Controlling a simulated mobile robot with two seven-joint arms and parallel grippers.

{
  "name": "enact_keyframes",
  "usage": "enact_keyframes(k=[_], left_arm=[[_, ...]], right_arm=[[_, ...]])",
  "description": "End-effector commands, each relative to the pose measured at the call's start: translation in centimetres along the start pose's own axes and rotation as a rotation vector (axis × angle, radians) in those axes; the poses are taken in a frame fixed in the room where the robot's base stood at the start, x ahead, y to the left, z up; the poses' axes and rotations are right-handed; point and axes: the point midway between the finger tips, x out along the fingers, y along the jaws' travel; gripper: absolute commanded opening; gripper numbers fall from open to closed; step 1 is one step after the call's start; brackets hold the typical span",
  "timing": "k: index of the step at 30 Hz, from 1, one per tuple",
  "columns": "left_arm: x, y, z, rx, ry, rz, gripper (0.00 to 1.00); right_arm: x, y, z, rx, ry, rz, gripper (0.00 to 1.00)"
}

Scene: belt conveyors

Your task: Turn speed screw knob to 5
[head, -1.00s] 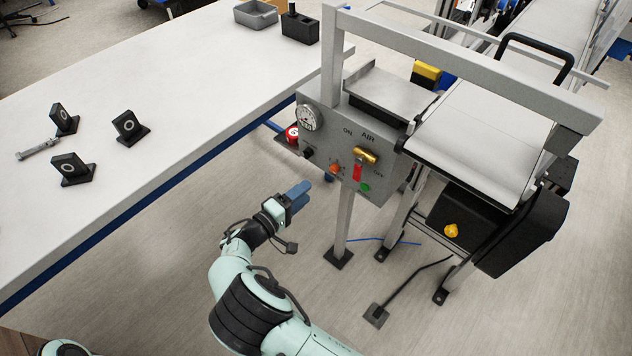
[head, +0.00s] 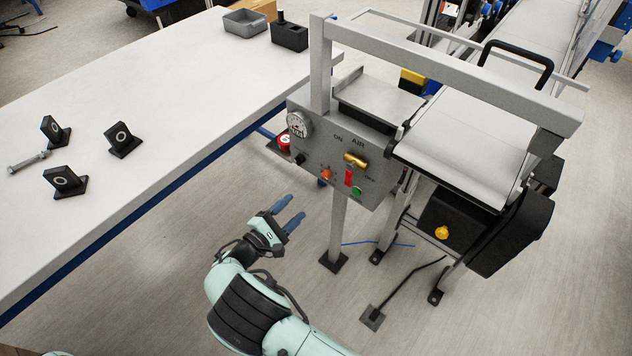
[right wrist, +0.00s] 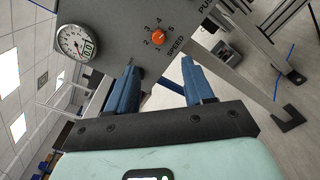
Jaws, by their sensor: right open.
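The speed screw knob (head: 326,174) is a small orange knob on the front of the grey control panel (head: 378,190). In the right wrist view the knob (right wrist: 158,37) sits above the "SPEED" label, with printed numbers around it; its exact setting is too small to read. My right gripper (head: 291,212) is open and empty, below and left of the panel, its blue fingers apart. In the right wrist view my right gripper (right wrist: 160,67) has the knob beyond and between its fingertips, not touching. My left gripper is not in view.
A white table (head: 150,120) stands left; the conveyor (head: 465,150) stands right. The space before the panel is clear.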

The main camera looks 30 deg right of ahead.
Motion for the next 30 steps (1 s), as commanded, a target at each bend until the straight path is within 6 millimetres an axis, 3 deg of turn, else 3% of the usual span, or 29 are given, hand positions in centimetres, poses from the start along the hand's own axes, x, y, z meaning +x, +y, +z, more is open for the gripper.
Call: enact_keyframes(k=[4, 10, 17, 30], left_arm=[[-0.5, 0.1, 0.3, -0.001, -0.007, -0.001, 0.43], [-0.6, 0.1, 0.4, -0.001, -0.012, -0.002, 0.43], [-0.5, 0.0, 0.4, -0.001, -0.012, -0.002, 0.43], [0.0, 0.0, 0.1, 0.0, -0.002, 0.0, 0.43]], right_arm=[[0.1, -0.2, 0.3, -0.399, 0.006, 0.026, 0.52], [0.0, -0.3, 0.3, -0.703, 0.008, 0.055, 0.52], [1.6, -0.3, 0.2, -0.754, 0.007, 0.058, 0.52], [10.4, 0.1, -0.1, -0.75, 0.007, 0.058, 0.52]])
